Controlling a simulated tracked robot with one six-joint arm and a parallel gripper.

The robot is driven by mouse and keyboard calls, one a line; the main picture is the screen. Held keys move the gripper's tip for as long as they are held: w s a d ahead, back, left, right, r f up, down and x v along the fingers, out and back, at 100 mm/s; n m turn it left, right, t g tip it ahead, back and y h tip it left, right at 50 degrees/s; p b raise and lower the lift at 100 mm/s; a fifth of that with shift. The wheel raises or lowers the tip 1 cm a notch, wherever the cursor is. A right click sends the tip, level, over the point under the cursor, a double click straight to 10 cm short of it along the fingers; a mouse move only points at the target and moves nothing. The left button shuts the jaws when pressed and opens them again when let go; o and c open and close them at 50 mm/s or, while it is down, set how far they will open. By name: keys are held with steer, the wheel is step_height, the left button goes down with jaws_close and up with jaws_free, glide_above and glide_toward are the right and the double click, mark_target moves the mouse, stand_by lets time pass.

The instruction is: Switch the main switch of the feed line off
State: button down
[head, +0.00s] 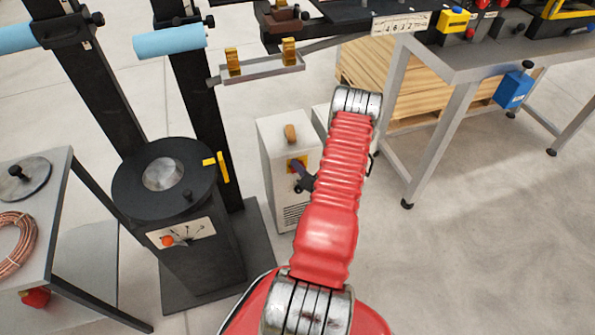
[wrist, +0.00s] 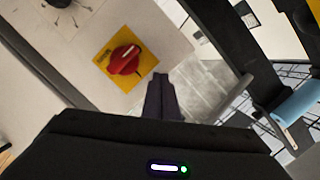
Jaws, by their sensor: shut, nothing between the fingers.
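The switch is a red rotary knob (wrist: 124,60) with a pale line on it, on a square yellow plate (wrist: 108,51), in the upper left of the wrist view. In the head view the yellow plate (head: 297,159) is on the front of a pale cabinet (head: 275,170), partly covered by my gripper. My gripper (head: 300,185) is in front of the cabinet, near the plate. In the wrist view my gripper's dark fingers (wrist: 160,80) are closed together and empty, below and right of the knob. The fingers appear apart from the knob; the exact gap is unclear.
A black round-topped machine (head: 170,195) with an orange button and yellow lever stands left of the cabinet. The floor at lower right is clear.

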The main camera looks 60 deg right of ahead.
steer(key=w+a+r+v, duration=0.1)
steer(key=v, duration=0.8)
steer(key=shift+s+a, duration=0.35)
steer(key=shift+a, duration=0.1)
